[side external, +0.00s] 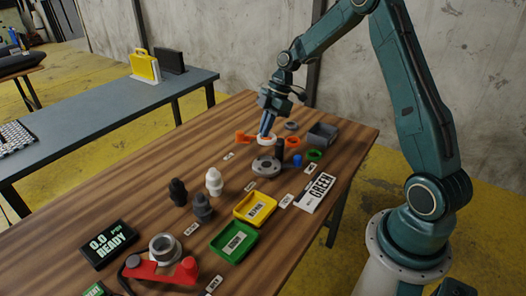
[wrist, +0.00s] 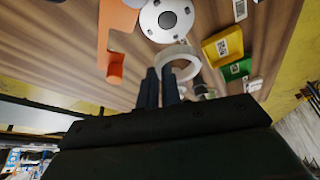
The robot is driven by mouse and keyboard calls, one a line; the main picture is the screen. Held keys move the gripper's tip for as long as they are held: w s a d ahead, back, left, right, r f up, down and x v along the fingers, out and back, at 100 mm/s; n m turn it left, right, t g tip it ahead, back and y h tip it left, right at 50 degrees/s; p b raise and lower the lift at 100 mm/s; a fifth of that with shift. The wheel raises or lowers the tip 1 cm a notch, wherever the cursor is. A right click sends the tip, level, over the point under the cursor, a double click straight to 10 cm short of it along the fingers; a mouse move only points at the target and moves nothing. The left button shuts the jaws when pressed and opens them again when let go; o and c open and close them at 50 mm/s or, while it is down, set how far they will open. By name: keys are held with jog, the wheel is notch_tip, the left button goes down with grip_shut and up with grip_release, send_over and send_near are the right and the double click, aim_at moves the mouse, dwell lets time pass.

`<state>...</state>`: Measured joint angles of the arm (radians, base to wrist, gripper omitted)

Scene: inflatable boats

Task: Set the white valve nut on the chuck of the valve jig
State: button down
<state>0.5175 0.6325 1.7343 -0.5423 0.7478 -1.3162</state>
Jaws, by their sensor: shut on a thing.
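The white valve nut, a ring, (wrist: 180,51) is between the fingertips of my gripper (wrist: 161,88) in the wrist view. In the side view my gripper (side external: 265,131) points down and is shut on the nut (side external: 264,142), apparently above the table. A round grey flanged disc (side external: 264,166), seemingly the valve jig, stands just nearer the camera; a dark post shows by it. In the wrist view a pale disc with a dark centre (wrist: 167,19) lies beyond the nut. The nut's exact height is hard to tell.
An orange piece (side external: 243,137) sits close left of my gripper. A grey bin (side external: 322,134), an orange ring (side external: 292,142), a green ring (side external: 315,155) and a small blue part (side external: 297,160) lie right. Yellow (side external: 248,216) and green (side external: 224,252) trays, dark and white valves stand nearer.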

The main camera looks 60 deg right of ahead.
send_near(261, 161)
jog(key=shift+x, duration=2.6)
jog(key=shift+a+f, duration=0.1)
jog(key=shift+f, duration=0.35)
dwell(0.4)
jog(key=c, duration=1.3)
grip_release()
jog(key=shift+w+r, duration=0.15)
jog(key=shift+r, duration=0.05)
